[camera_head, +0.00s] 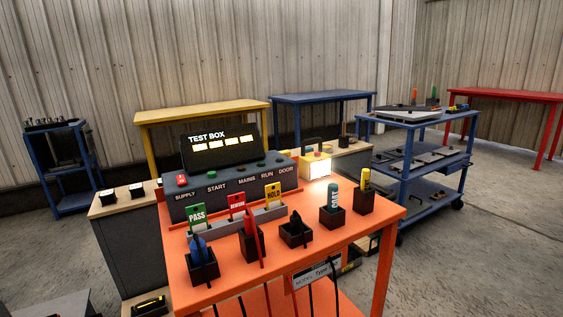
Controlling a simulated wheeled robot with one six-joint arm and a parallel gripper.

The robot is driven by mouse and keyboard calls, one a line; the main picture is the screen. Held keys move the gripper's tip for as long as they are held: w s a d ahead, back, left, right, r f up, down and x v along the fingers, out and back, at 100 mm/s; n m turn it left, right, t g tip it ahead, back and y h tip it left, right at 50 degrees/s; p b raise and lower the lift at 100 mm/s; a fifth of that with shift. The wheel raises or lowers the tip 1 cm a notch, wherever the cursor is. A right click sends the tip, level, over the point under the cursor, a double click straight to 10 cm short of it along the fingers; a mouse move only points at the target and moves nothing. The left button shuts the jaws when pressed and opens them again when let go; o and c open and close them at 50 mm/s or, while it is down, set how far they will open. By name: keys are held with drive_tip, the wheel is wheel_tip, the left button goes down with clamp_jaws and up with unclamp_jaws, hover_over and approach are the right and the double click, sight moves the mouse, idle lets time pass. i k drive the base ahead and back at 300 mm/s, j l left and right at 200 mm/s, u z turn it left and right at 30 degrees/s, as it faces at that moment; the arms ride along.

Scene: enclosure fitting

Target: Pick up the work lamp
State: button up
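The work lamp (316,166) appears to be the small yellow box with a bright, lit white front face, a dark carrying handle and a red spot on top. It stands upright just right of the grey test box (232,185), near the far edge of the orange table (345,236). I cannot tell whether it rests on that table or on the wood-topped bench behind. My gripper is not in view, and nothing is seen touching the lamp.
Black holders with tools, including a blue-handled one (198,250), line the orange table's front. PASS, REWORK and HOLD tags stand before the test box. A blue cart (405,190) is at right; yellow (200,111), blue (320,97) and red (510,94) tables stand behind. Concrete floor at far right is clear.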

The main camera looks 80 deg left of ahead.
sight(311, 168)
drive_tip(key=i+u, duration=0.2)
drive_tip(key=u, duration=0.25)
drive_tip(key=i+u, duration=0.15)
drive_tip(key=u, duration=0.35)
drive_tip(key=i+l+u, duration=0.15)
drive_tip(key=u, duration=0.3)
drive_tip(key=i+l+u, duration=0.15)
drive_tip(key=u, duration=0.3)
drive_tip(key=i+l+u, duration=0.1)
drive_tip(key=u, duration=0.35)
drive_tip(key=i+l+u, duration=0.2)
drive_tip(key=u, duration=0.3)
drive_tip(key=i+l+u, duration=0.1)
drive_tip(key=l+u, duration=0.15)
drive_tip(key=u, duration=0.2)
drive_tip(key=i+l+u, duration=0.1)
drive_tip(key=l+u, duration=0.15)
drive_tip(key=u, duration=0.25)
drive_tip(key=l+u, duration=0.4)
drive_tip(key=i+l, duration=0.05)
